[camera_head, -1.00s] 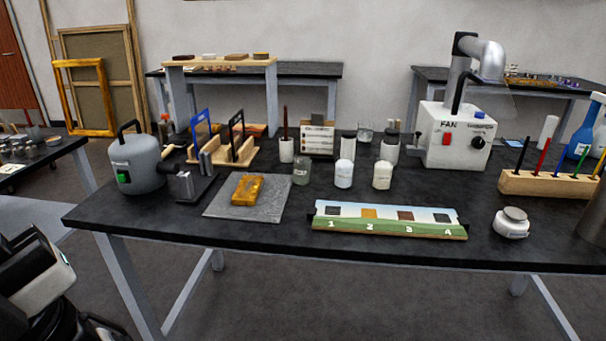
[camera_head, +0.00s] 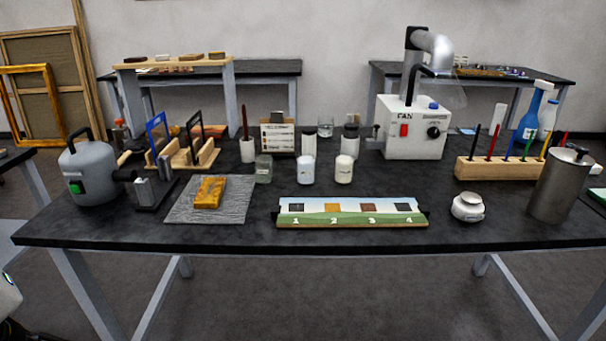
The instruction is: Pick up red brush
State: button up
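A red brush (camera_head: 493,142) stands upright in a wooden block holder (camera_head: 482,171) at the right of the dark table. It is between a black brush (camera_head: 472,142) on its left and a blue one (camera_head: 511,146) on its right. A green brush (camera_head: 528,146) and a yellow one (camera_head: 545,144) stand further right. Another red tip (camera_head: 563,138) shows at the holder's right end, behind the metal canister. My gripper is not in view; only a sliver of my own arm shows at the lower left corner.
A numbered strip (camera_head: 352,218) lies at the table's front middle.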

aim_at(496, 131)
jog(key=i+l+z, duration=0.15)
jog(key=i+z, duration=0.15)
jog(key=z, duration=0.2)
jog(key=i+z, duration=0.35)
jog(key=z, duration=0.15)
